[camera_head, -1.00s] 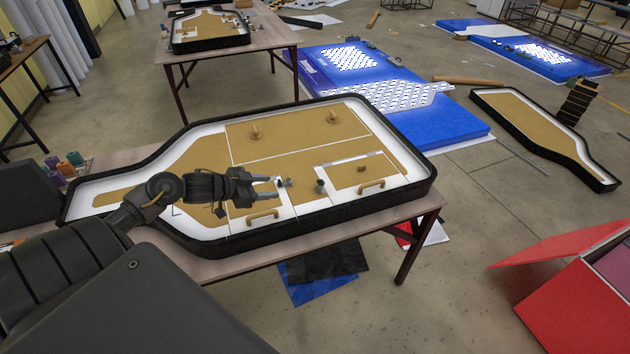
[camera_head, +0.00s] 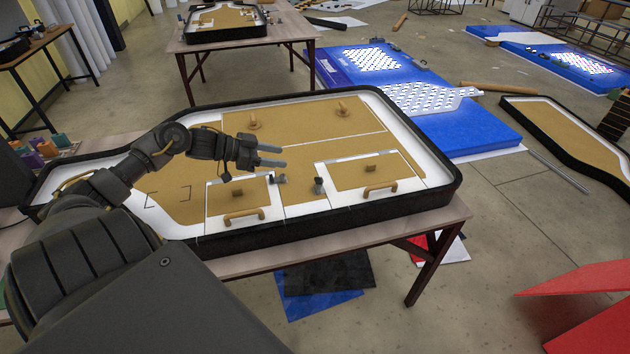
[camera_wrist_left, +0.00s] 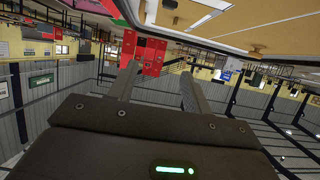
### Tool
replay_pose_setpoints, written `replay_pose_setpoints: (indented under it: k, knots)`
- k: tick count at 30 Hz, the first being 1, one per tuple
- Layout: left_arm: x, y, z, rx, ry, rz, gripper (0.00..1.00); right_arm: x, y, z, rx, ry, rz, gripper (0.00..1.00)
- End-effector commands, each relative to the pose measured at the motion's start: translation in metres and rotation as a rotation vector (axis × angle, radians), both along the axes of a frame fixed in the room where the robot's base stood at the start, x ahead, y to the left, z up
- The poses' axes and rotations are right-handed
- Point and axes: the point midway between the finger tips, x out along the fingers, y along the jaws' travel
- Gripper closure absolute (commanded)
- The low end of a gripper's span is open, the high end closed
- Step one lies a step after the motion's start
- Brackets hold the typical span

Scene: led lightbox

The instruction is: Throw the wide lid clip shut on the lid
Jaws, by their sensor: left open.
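The black-rimmed lightbox (camera_head: 452,170) lies on the table with two tan lids set in its near side. The left lid (camera_head: 238,196) and the right lid (camera_head: 350,178) each have a wooden handle on the near edge and both lie flat. A small grey clip (camera_head: 279,179) sits at the left lid's right edge. Another dark upright clip (camera_head: 318,186) stands at the right lid's left edge. I cannot tell which is the wide one. My left gripper (camera_head: 284,156) is open and empty, held over the box beyond the grey clip. Its fingers also show in the left wrist view (camera_wrist_left: 160,74).
Two wooden pegs (camera_head: 254,122) (camera_head: 341,108) stand on the box's far panel. Small coloured pots (camera_head: 47,148) stand at the table's left. A second table (camera_head: 290,30) is behind. Blue panels (camera_head: 455,130) lie on the floor to the right.

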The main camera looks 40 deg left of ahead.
Motion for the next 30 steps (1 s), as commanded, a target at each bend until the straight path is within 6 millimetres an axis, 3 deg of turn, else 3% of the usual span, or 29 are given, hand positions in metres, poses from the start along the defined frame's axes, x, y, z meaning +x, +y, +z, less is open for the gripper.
replay_pose_setpoints:
  k: [1, 3, 9, 20, 30]
  knots:
    - [0.000, 0.000, -0.028, -0.001, 0.001, 0.000, 0.51, 0.002, 0.000, -0.028, -0.001, -0.002, 0.000, 0.64]
    - [-0.001, 0.001, -0.047, 0.000, 0.000, 0.001, 0.51, 0.007, 0.000, -0.046, 0.000, -0.009, 0.000, 0.64]
    - [-0.001, 0.001, -0.074, 0.001, 0.000, 0.002, 0.51, 0.024, 0.000, -0.073, 0.002, -0.032, 0.000, 0.64]
    - [0.005, -0.004, -0.077, 0.000, -0.002, 0.000, 0.51, 0.017, 0.000, -0.073, 0.001, -0.025, 0.001, 0.64]
    - [0.046, -0.032, -0.095, -0.003, -0.004, 0.000, 0.51, 0.014, 0.000, -0.068, 0.000, -0.020, 0.000, 0.64]
